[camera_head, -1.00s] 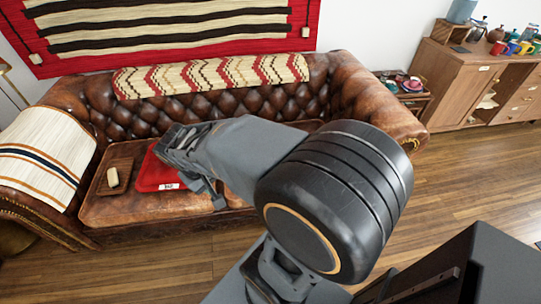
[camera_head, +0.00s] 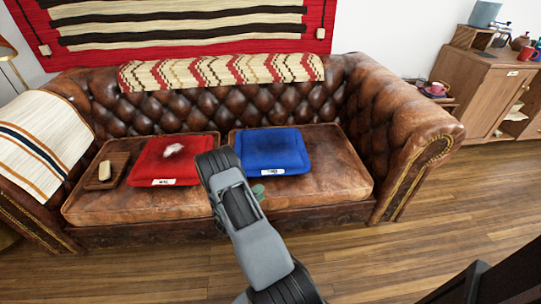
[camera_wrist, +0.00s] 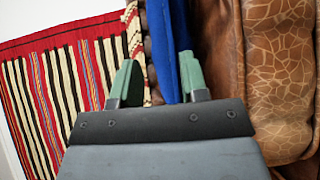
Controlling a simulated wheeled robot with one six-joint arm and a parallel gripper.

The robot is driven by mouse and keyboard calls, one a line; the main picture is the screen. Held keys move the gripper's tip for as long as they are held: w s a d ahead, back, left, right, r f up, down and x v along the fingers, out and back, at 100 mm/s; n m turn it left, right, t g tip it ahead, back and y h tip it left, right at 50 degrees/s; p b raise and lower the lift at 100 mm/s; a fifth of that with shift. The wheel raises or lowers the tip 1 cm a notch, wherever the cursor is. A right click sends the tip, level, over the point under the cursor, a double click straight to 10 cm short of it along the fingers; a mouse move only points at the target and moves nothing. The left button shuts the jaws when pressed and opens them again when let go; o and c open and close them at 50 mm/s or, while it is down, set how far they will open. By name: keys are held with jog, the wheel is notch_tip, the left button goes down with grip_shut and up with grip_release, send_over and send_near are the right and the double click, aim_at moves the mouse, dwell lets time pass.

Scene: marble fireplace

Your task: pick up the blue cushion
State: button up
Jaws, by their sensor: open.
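The blue cushion (camera_head: 272,150) lies flat on the right half of the sofa seat, with a white tag at its front edge. In the wrist view the blue cushion (camera_wrist: 163,45) shows edge-on, beyond and in line with the gap between my fingers. My gripper (camera_head: 258,192) is at the cushion's front edge in the head view, mostly hidden behind my own arm, with a bit of green finger showing. In the wrist view my gripper (camera_wrist: 158,78) has its two green fingers apart with nothing clearly held. I cannot tell whether the cushion's edge is between them.
A red cushion (camera_head: 172,160) with a white patch lies left of the blue one. A wooden tray (camera_head: 107,171) with a pale object (camera_head: 104,170) is further left. The leather sofa (camera_head: 140,208) has a high back and arms. Wooden floor (camera_head: 410,230) in front is clear.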

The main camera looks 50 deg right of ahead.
jog(key=shift+t, duration=0.3)
jog(key=d, duration=0.5)
jog(key=d+f+b, duration=0.1)
jog(key=d, duration=0.1)
jog(key=shift+w+d, duration=0.25)
jog(key=shift+w, duration=0.15)
jog(key=shift+w+d+f+b, duration=0.1)
jog(key=shift+d+b, duration=0.15)
jog(key=shift+d, duration=0.75)
jog(key=shift+w+d+r+b, duration=0.1)
jog(key=shift+d+b, duration=0.1)
jog(key=shift+d, duration=0.85)
jog(key=shift+w+d+f+b, duration=0.1)
jog(key=shift+d+b, duration=0.15)
jog(key=shift+d, duration=0.75)
grip_shut()
